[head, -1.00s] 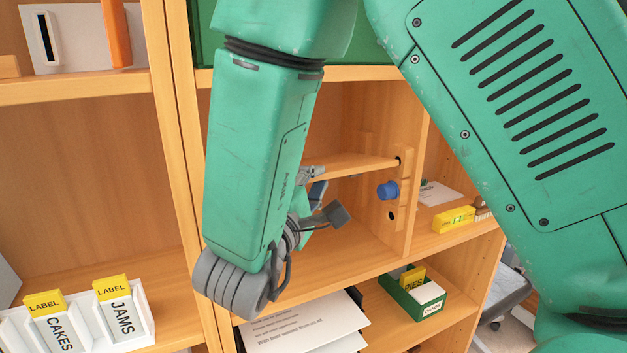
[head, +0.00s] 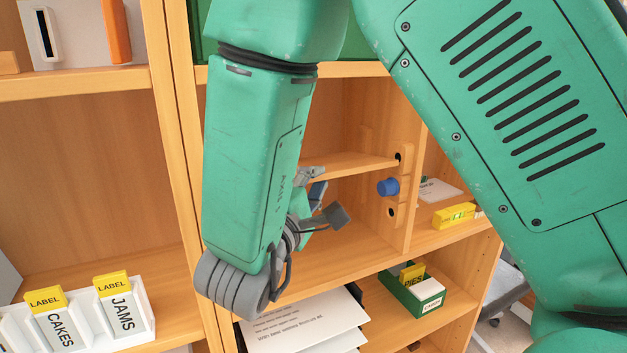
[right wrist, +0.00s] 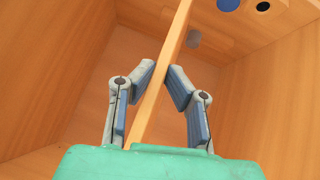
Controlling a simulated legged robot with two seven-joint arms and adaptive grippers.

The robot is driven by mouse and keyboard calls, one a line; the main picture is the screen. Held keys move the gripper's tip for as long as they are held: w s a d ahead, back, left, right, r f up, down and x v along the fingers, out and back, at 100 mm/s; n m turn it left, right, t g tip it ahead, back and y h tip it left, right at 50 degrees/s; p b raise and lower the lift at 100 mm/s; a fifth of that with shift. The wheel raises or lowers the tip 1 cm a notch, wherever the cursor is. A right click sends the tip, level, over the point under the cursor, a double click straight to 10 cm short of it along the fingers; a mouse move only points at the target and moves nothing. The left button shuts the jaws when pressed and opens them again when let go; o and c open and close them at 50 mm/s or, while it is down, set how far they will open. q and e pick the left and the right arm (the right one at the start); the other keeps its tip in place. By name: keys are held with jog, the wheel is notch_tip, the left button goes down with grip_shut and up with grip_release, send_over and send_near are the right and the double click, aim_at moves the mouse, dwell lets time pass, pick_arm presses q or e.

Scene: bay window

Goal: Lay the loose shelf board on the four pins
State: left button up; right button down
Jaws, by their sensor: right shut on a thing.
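The loose shelf board (head: 358,163) is a thin wooden plank inside the middle compartment. In the head view its right end is close to the right side wall, beside a dark hole. My right gripper (head: 318,190) is partly hidden behind my arm there. In the right wrist view the right gripper (right wrist: 164,82) has its blue-padded fingers on both sides of the board (right wrist: 160,92), shut on it. A blue round peg (head: 388,187) sticks out of the right wall just below the board. The other pins are not clearly seen. My left gripper is out of view.
The compartment's right wall (head: 408,190) and floor (head: 345,245) close in around the gripper. Below stand papers (head: 310,325) and a green card box (head: 415,292). At lower left is a white box with labelled cards (head: 140,318). A yellow box (head: 453,216) is at right.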

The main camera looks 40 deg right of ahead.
jog(key=c, duration=1.4)
grip_release()
jog(key=shift+o, duration=0.2)
jog(key=shift+r, duration=0.1)
jog(key=shift+s+r+n+y, duration=0.15)
jog(key=shift+r+n+y, duration=0.05)
jog(key=shift+n+y, duration=0.35)
jog(key=shift+s+r+n+y, duration=0.1)
jog(key=shift+r+n+y, duration=0.05)
jog(key=shift+n+y, duration=0.35)
